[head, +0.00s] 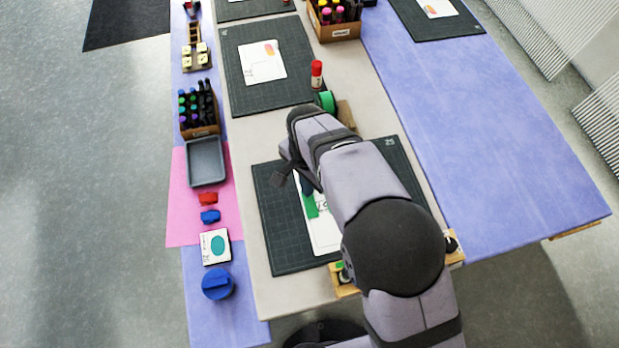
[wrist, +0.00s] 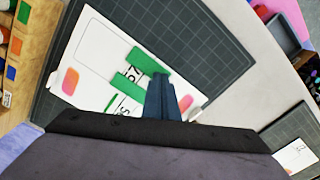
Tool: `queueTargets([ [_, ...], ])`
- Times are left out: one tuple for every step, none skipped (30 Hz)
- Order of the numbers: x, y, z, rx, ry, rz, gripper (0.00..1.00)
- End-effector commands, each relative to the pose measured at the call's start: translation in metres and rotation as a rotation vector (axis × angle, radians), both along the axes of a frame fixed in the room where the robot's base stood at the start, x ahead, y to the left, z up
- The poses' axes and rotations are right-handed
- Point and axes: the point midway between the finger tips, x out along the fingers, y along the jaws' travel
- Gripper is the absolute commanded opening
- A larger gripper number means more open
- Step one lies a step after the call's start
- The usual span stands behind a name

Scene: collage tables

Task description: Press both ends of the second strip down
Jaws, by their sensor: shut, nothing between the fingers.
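A white sheet (wrist: 88,50) with printed marks lies on the dark cutting mat (wrist: 208,45). Green strips lie on it: one strip (wrist: 146,61) and another strip (wrist: 130,86) beside it, both at a slant, with a thinner green piece (wrist: 112,103) near the lower edge. In the head view one green strip (head: 310,206) shows on the sheet (head: 322,235); my arm hides much of the rest. My gripper (wrist: 160,78) is shut and empty, its tips over the right ends of the strips. I cannot tell whether the tips touch.
A grey tray (head: 206,162), red clip (head: 208,198), blue clip (head: 210,216) and blue round item (head: 217,284) lie on the left. A wooden holder (wrist: 22,60) is beside the mat.

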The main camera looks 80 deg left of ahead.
Motion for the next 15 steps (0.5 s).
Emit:
queueTargets([
  [0.0,0.0,0.007,0.001,0.0,0.0,0.0],
  [0.0,0.0,0.01,0.001,0.0,0.0,0.0],
  [0.0,0.0,0.013,0.001,0.0,0.0,0.0],
  [0.0,0.0,0.015,0.001,0.0,0.0,0.0],
  [0.0,0.0,0.017,0.001,0.0,0.0,0.0],
  [0.0,0.0,0.02,0.001,0.0,0.0,0.0],
  [0.0,0.0,0.022,0.001,0.0,0.0,0.0],
  [0.0,0.0,0.024,0.001,0.0,0.0,0.0],
  [0.0,0.0,0.027,0.001,0.0,0.0,0.0],
  [0.0,0.0,0.029,0.002,0.0,0.0,0.0],
  [0.0,0.0,0.031,0.002,0.0,0.0,0.0],
  [0.0,0.001,0.034,0.002,0.0,0.0,0.0],
  [0.0,0.001,0.037,0.002,0.0,0.0,0.0],
  [0.0,0.001,0.039,0.002,0.0,0.0,0.0],
  [0.0,0.001,0.042,0.002,0.0,0.0,0.0],
])
